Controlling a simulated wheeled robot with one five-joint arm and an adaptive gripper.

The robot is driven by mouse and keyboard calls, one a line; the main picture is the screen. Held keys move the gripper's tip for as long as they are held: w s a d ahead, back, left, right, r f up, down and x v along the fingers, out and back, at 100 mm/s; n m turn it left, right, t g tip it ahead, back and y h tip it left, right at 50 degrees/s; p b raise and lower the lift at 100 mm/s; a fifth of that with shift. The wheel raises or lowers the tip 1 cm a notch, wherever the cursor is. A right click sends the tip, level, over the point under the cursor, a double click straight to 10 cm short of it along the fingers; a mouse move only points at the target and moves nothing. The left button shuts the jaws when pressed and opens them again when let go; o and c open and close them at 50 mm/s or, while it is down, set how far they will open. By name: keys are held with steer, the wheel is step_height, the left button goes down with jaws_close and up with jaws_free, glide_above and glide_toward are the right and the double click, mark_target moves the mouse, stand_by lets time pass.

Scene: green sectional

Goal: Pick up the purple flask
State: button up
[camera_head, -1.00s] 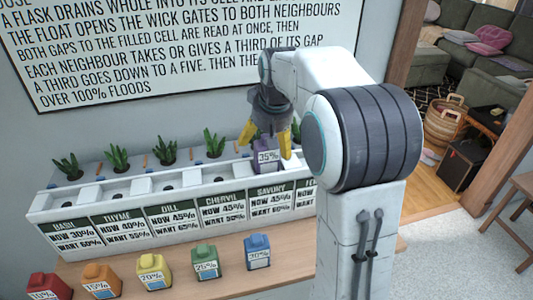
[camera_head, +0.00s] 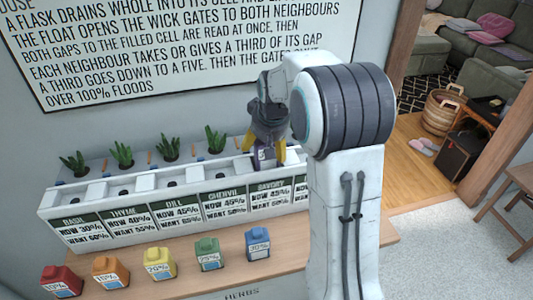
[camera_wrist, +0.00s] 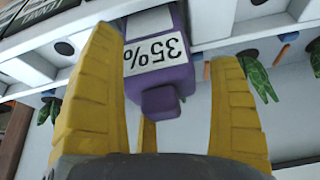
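The purple flask (camera_head: 264,158), with a white "35%" label, is at the right part of the white planter (camera_head: 150,192), above the savory sign. In the wrist view the purple flask (camera_wrist: 165,85) is upside down in the picture, its cap toward my palm. My gripper (camera_head: 264,150) is over it from above, with yellow fingers on either side. In the wrist view my gripper (camera_wrist: 165,75) is open around the flask, with a gap visible at the right finger. The flask's base is hidden, so I cannot tell exactly what it rests on.
Red (camera_head: 62,281), orange (camera_head: 110,271), yellow (camera_head: 159,263), green (camera_head: 208,254) and blue (camera_head: 258,244) flasks stand along the front of the wooden table (camera_head: 200,283). Several potted plants line the planter's back. A text sign (camera_head: 180,45) hangs behind.

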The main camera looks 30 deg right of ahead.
steer(key=c, duration=1.1)
steer(key=shift+c, duration=0.4)
steer(key=shift+r, duration=0.15)
